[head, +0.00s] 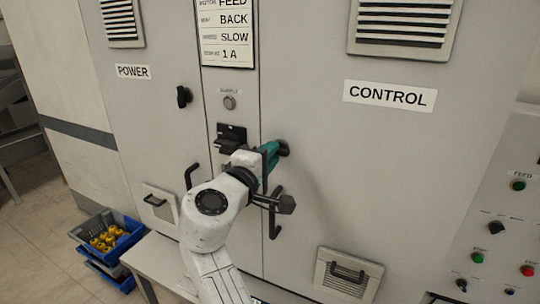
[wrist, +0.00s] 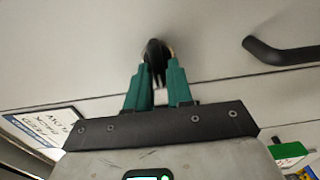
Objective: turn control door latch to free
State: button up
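The control door latch (head: 284,148) is a small dark knob on the grey CONTROL door, left of and below the CONTROL label. In the head view my gripper (head: 271,152) reaches it from the left, and its teal fingers hide part of it. In the wrist view the black latch (wrist: 156,50) stands between the tips of my two teal fingers (wrist: 160,75). The fingers sit close on both sides of its grip, with a narrow gap between them, and look shut on it. Its exact turn angle is hard to tell.
A black door handle (head: 274,222) hangs below my gripper. A POWER latch (head: 183,96) and a black rotary switch (head: 231,138) are to the left. A button panel (head: 505,225) stands at right. Blue crates (head: 120,250) lie on the floor at left.

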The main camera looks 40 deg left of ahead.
jog(key=o, duration=0.3)
jog(key=b+v, duration=0.2)
jog(key=v, duration=0.8)
jog(key=shift+s+b, duration=0.35)
jog(key=shift+b, duration=0.05)
